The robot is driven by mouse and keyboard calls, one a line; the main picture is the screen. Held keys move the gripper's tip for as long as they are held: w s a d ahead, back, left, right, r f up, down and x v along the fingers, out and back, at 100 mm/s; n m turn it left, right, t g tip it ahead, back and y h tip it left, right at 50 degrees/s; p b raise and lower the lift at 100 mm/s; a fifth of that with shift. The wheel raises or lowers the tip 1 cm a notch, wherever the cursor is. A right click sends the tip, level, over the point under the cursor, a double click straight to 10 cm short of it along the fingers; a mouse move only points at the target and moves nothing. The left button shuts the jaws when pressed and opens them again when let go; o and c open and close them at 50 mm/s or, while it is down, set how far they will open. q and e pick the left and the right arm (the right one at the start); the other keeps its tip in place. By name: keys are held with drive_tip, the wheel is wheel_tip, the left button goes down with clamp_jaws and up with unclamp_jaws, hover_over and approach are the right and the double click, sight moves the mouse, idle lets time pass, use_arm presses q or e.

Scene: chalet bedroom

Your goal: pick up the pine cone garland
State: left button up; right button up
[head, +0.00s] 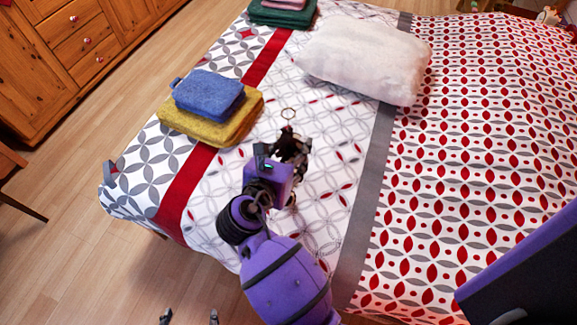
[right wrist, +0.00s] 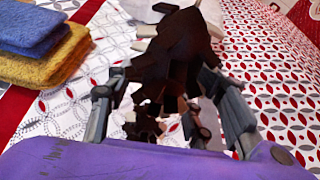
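In the right wrist view the garland (right wrist: 180,50) fills the middle, in front of and between the fingers. My right gripper (right wrist: 165,88) is at the garland, its fingers spread to either side, with white cover showing between the left finger and the brown clump. I cannot tell whether the right finger touches it. My left gripper (head: 189,317) shows only two separated fingertips at the bottom edge, empty.
Blue (head: 208,93) and yellow (head: 212,117) folded towels lie left of the garland. A fluffy white pillow (head: 364,60) lies beyond it, and green towels (head: 283,12) farther back. A wooden dresser (head: 75,50) stands at the left. The bed right of the garland is clear.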

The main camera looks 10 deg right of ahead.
drive_tip(key=c, duration=1)
